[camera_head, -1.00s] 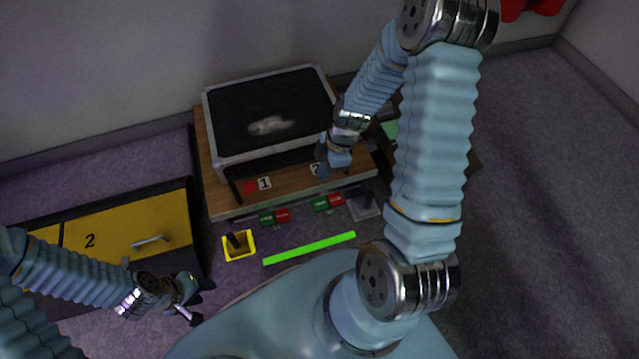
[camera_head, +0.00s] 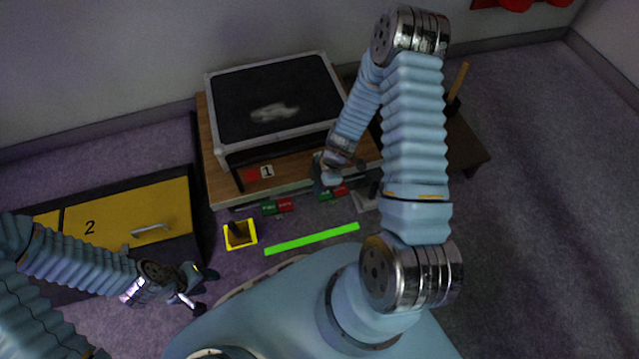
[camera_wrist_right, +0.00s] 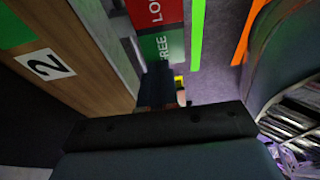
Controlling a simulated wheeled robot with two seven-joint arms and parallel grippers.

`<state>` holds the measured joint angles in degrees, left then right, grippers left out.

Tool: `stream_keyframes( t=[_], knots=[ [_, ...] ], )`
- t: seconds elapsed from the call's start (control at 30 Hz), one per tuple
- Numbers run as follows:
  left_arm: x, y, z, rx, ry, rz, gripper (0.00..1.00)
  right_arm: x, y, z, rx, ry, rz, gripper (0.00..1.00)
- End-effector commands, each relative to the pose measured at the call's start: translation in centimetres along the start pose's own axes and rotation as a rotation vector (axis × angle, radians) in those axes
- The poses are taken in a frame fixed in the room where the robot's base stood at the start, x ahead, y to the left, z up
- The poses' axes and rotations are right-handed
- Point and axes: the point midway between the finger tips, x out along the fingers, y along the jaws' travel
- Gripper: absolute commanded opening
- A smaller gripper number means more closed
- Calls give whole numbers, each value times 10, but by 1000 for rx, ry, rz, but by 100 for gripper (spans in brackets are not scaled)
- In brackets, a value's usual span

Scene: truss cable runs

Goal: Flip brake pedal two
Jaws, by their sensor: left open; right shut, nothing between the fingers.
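My right gripper (camera_head: 322,184) is shut and empty, low at the front edge of the wooden platform, by the second red and green plate (camera_head: 332,193). In the right wrist view that plate reads LOCK and FREE (camera_wrist_right: 160,28), and the number 2 label (camera_wrist_right: 45,65) lies to its left. The dark fingers (camera_wrist_right: 155,88) point just below FREE. I cannot make out brake pedal two apart from the dark gripper, nor whether they touch. My left gripper (camera_head: 200,289) is open and empty at the lower left, away from the platform.
A silver-framed black case (camera_head: 213,120) stands on the wooden platform (camera_head: 215,185), with number 1 label (camera_head: 267,171). A yellow-rimmed square (camera_head: 240,247) and green bar (camera_head: 312,238) lie on the floor before it. A yellow drawer cabinet (camera_head: 120,225) stands left.

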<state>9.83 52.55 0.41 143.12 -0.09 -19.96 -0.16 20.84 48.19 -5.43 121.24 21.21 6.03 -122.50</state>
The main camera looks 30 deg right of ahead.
Motion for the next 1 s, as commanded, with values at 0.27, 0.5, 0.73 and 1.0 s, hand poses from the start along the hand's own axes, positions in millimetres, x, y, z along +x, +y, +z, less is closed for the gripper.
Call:
stream_keyframes(
  t=[0.27,0.5,0.73,1.0],
  knots=[
    [12,-4,0,1,-1,1,43,10,0,1,-1,0,0,0],
    [32,-10,1,1,-4,5,43,24,0,-1,-1,0,0,0],
    [32,-10,1,1,-3,5,43,24,-2,-2,0,0,-4,0],
    [25,-7,1,1,-4,4,43,14,1,-7,0,-1,-1,0]
  ],
)
